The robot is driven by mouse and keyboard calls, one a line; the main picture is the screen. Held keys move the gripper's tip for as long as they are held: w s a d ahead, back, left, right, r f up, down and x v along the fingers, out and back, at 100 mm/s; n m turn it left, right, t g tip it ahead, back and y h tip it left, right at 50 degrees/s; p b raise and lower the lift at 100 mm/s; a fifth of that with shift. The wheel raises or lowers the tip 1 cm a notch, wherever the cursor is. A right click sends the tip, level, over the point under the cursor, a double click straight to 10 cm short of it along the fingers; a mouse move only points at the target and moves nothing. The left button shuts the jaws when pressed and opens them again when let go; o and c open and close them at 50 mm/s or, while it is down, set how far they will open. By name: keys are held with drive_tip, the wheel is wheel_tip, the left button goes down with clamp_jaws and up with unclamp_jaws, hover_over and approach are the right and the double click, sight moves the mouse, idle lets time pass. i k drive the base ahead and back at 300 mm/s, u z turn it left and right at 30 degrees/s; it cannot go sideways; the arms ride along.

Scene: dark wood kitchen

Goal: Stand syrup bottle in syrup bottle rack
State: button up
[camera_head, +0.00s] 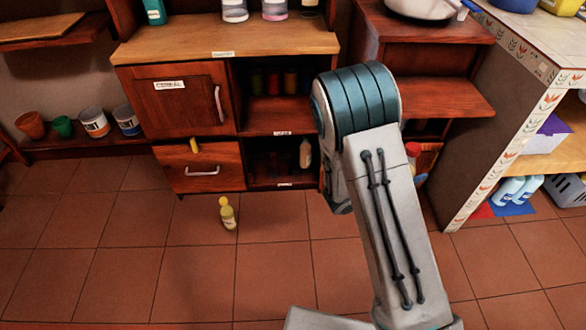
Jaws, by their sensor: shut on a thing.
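My arm reaches down in front of the cabinet, and its links hide my gripper and whatever is between its fingers. A pale bottle (305,153) is upright in the cabinet's lower open compartment, just left of my arm. Dark, unclear shapes (273,165) are in the same compartment; I cannot tell whether they are the syrup bottle rack. I cannot tell which bottle is the syrup bottle.
The wooden cabinet (175,104) has a door, a drawer (200,168) and open shelves with several jars (272,82). A red-capped container (412,150) shows right of my arm. Pots and cans (95,122) stand at left. Much of the tiled floor (130,250) is clear.

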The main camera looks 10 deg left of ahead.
sight(262, 167)
drive_tip(key=z, duration=0.05)
drive_tip(key=k, duration=0.4)
drive_tip(key=u, duration=1)
drive_tip(key=i, duration=1.15)
drive_tip(key=z, duration=0.75)
drive_tip(key=i, duration=0.75)
drive_tip(key=z, duration=0.05)
